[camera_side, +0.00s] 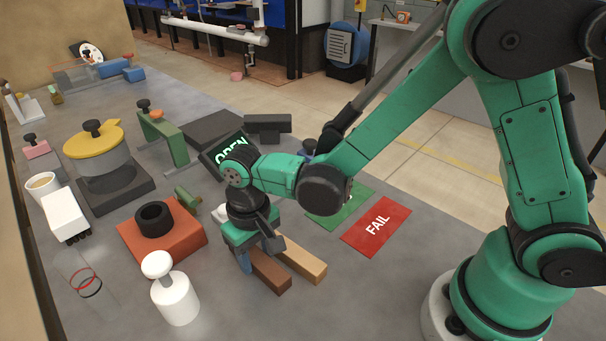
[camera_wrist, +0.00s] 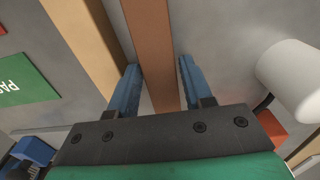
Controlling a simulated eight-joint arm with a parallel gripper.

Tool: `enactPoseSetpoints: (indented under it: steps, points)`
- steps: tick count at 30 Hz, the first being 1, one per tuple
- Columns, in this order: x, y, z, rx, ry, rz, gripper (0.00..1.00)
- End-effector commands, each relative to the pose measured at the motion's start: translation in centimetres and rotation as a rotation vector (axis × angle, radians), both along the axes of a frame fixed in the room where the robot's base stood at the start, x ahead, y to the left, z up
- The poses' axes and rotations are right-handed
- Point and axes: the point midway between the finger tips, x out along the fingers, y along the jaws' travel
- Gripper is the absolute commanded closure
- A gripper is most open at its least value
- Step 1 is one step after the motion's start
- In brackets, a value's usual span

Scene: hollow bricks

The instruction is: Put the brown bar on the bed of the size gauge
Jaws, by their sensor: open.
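The brown bar (camera_side: 269,271) lies on the grey table beside a tan bar (camera_side: 303,262). In the wrist view the brown bar (camera_wrist: 150,45) runs between the two blue fingers of my gripper (camera_wrist: 158,68), with a gap on each side. The left finger in the wrist view sits between the brown bar and the tan bar (camera_wrist: 88,45). A green bridge-like frame (camera_side: 165,138) with an orange knob stands farther back; I cannot tell whether it is the size gauge.
An orange-red block with a black ring (camera_side: 155,219) and a white knobbed cylinder (camera_side: 176,298) stand left of my gripper. A yellow-lidded pot (camera_side: 95,150) is farther left. A red FAIL card (camera_side: 377,226) and a green card (camera_side: 341,203) lie right. Bare table lies in front.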

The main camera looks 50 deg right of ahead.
Motion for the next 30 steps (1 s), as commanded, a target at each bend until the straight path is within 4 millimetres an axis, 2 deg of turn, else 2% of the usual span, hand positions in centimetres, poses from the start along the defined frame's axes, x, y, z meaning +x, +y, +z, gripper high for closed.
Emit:
enactPoseSetpoints:
  steps: [10, 12, 15, 25, 30]
  points:
    - [-0.02, -0.02, -0.45, 0.0, -0.001, 0.0, 0.55]
    - [-0.02, -0.02, -0.45, 0.0, -0.001, 0.0, 0.75]
    - [-0.02, -0.02, -0.44, 0.0, -0.001, 0.0, 1.0]
    - [-0.01, -0.02, -0.37, 0.0, -0.001, 0.0, 1.0]
    - [0.01, -0.01, 0.31, 0.0, -0.001, 0.0, 1.0]
